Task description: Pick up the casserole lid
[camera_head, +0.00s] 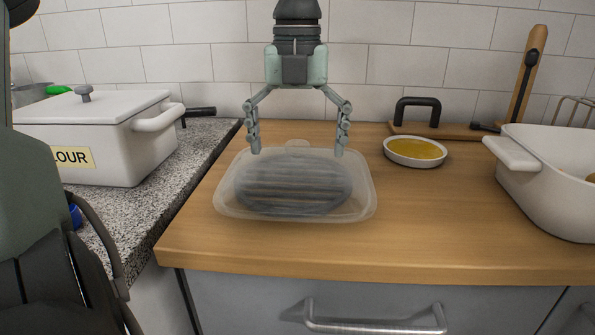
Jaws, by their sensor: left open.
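The casserole lid appears to be the translucent, rounded rectangular piece (360,205) lying flat on the wooden counter, with a small tab at its back edge. A dark, striped oval shows within its outline; I cannot tell whether it is part of the lid, on it or seen through it. My left gripper (297,151) points down over the lid's back edge. It is open and empty, its fingertips spread either side of the tab. I cannot tell whether the fingertips touch the lid. My right gripper is not in view.
A white open dish (545,195) stands at the right. A small bowl of yellow contents (415,152) sits behind it to the left. A white lidded flour box (105,150) stands on the speckled counter (185,180) at the left. The wooden counter (430,220) is clear right of the lid.

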